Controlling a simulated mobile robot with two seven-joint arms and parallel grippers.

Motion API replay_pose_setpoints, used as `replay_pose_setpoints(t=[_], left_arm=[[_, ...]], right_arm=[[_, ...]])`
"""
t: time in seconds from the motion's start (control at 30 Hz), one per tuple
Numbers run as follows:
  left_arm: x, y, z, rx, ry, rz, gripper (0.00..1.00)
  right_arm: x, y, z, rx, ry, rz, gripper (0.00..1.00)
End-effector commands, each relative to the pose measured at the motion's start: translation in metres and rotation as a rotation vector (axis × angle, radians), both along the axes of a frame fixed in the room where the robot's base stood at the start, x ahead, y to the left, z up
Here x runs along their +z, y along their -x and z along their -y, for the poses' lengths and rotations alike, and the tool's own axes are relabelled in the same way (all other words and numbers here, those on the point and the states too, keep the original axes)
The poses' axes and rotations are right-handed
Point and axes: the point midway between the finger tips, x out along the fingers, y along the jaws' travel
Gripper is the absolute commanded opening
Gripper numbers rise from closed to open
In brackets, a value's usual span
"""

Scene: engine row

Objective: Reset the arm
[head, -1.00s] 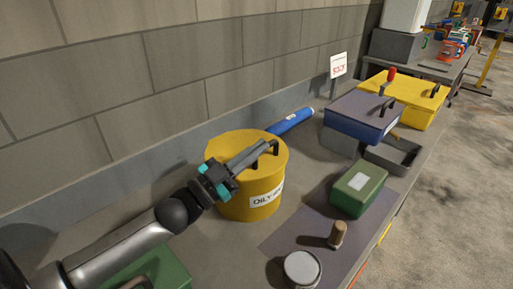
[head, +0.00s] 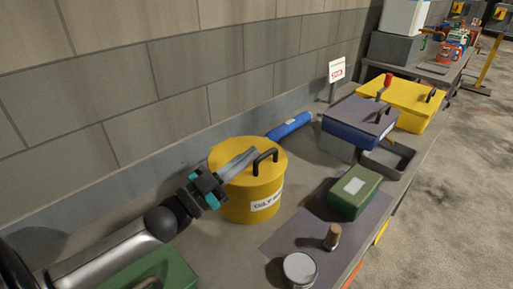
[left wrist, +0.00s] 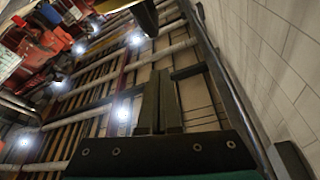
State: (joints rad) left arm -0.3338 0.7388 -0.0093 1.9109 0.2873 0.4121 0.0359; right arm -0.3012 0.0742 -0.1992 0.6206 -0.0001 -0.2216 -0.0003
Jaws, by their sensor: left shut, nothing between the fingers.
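My left gripper (head: 236,166) comes in from the left in the head view, over the left part of the yellow oily-waste can (head: 252,204). Its fingers are together with nothing between them. The can stands upright with its lid on and a black handle (head: 265,160) on top, just right of the fingertips. Whether the fingers touch the lid I cannot tell. In the left wrist view the closed fingers (left wrist: 160,102) point toward the ceiling beams and lights. My right gripper is not in view.
A blue cylinder (head: 289,127) lies behind the can by the wall. A green box (head: 354,193), a wooden-handled item (head: 333,237) and a white-topped tin (head: 300,269) stand to the right. Blue (head: 358,121) and yellow (head: 408,101) boxes sit farther back. Another green box (head: 155,272) is at front left.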

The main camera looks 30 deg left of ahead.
Motion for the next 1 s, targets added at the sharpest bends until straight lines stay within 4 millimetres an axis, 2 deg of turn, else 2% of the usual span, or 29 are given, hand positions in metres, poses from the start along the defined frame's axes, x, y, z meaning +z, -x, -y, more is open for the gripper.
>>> replay_pose_setpoints(t=[0.2,0.4,0.77,0.87,1.0], left_arm=[[-0.01,0.029,-0.01,0.0,0.0,-0.002,0.0],[-0.015,0.048,-0.017,0.0,0.0,0.001,0.0],[-0.017,0.056,-0.02,-0.001,0.0,0.003,0.0],[-0.011,0.055,-0.02,-0.001,0.0,0.003,0.0],[0.014,0.055,-0.02,-0.001,0.0,0.003,0.0]], right_arm=[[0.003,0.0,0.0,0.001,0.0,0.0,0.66],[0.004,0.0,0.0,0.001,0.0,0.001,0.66],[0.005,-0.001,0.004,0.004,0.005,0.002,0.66],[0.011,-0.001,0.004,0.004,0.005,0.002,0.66],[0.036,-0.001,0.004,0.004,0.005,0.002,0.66]])
